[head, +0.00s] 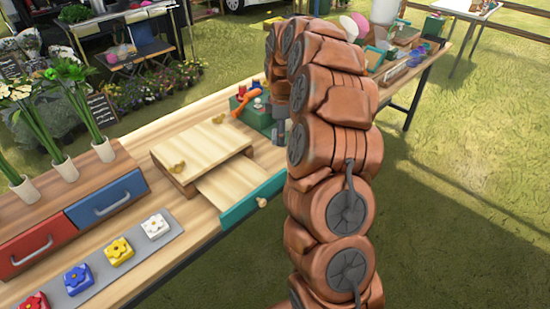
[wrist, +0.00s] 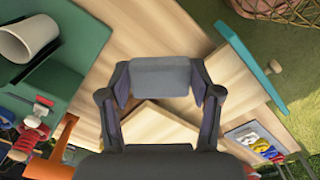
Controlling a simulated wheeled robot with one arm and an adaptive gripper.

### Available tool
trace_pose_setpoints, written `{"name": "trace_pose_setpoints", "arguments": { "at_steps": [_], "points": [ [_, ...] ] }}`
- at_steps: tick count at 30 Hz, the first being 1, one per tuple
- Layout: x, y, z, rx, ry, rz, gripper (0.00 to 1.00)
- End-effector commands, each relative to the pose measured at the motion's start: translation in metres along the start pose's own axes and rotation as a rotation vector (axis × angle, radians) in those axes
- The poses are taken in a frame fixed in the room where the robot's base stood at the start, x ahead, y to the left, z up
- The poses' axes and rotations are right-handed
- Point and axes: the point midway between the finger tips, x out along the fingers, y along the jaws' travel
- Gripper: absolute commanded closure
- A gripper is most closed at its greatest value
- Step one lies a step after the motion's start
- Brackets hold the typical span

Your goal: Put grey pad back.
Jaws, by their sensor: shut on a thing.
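My gripper (wrist: 160,92) is shut on a small grey pad (wrist: 160,76), which spans between its two fingers in the wrist view. Pale wood lies below it. In the head view my arm hides most of the gripper; its dark end (head: 280,128) shows beside the green tray, right of the wooden box. The pad cannot be made out there. The wooden box (head: 203,145) has small gold knobs on top. Its drawer (head: 236,184) with a teal front (head: 252,202) is pulled out, and the part of its inside that shows looks empty.
A green tray (wrist: 70,45) holds a pale cup (wrist: 28,38), an orange tool (wrist: 50,155) and a red item. A grey strip (head: 100,247) bears several flower blocks. Red and blue drawers (head: 105,198) and flower vases (head: 62,168) stand left. Grass lies beyond the table's right edge.

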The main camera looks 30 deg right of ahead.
Motion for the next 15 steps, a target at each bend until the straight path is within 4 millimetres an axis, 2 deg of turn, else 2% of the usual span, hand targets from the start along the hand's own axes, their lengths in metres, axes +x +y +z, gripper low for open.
{"name": "trace_pose_setpoints", "arguments": {
  "at_steps": [3,7,15],
  "points": [
    [0.002,0.003,0.01,-0.028,-0.001,-0.003,0.75],
    [0.012,0.003,0.012,-0.036,-0.003,-0.005,0.75],
    [0.054,0.001,0.011,-0.037,-0.003,-0.006,0.75]
  ]
}}
